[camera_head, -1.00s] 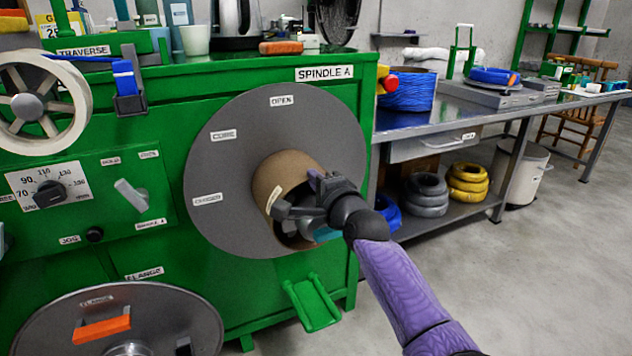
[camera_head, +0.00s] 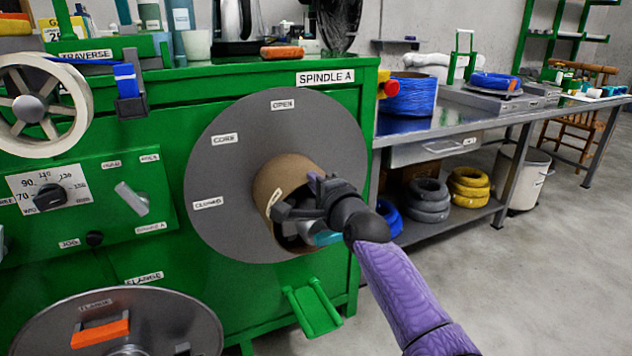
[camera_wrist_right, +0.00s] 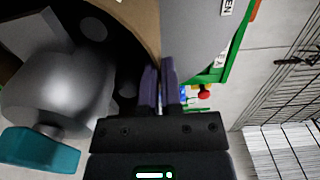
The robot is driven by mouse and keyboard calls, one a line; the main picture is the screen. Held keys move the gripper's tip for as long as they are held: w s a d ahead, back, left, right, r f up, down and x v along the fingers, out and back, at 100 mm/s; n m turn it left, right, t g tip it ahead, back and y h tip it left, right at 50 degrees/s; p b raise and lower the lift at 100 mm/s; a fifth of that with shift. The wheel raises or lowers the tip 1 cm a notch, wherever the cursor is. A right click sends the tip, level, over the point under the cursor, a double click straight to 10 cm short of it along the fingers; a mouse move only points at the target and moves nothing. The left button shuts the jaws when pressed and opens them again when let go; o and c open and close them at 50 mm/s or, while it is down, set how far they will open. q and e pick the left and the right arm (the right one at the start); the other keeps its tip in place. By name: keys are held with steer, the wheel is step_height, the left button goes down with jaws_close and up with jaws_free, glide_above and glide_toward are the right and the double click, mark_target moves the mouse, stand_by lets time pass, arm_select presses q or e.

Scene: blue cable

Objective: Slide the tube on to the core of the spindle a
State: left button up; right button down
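The brown cardboard tube (camera_head: 283,176) sits against the round grey plate (camera_head: 225,175) of spindle A, around its core. It also shows in the right wrist view (camera_wrist_right: 138,22). The grey metal core (camera_wrist_right: 60,88) with a teal handle (camera_wrist_right: 38,150) shows inside the tube's open end; in the head view the teal part (camera_head: 326,238) peeks out below my gripper. My right gripper (camera_head: 318,190) is at the tube's near rim, on its right side. In the wrist view its fingers (camera_wrist_right: 160,85) are nearly together, with the tube wall running between them. My left gripper is out of view.
The green machine (camera_head: 330,110) carries a white wheel (camera_head: 75,125) at left and a flange disc (camera_head: 185,318) at lower left. A green pedal (camera_head: 314,308) juts out below the plate. A workbench (camera_head: 440,122) with blue cable (camera_head: 410,96) stands right.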

steer(key=shift+f, duration=0.3)
steer(key=shift+f+b, duration=0.25)
steer(key=shift+b, duration=0.05)
steer(key=c, duration=0.7)
jaws_free()
steer(key=shift+c, duration=0.2)
steer(key=shift+w+a, duration=0.15)
steer(key=o, duration=0.6)
steer(key=shift+f, duration=0.1)
steer(key=shift+c, duration=0.3)
steer(key=shift+f, duration=0.2)
steer(key=shift+c, duration=0.4)
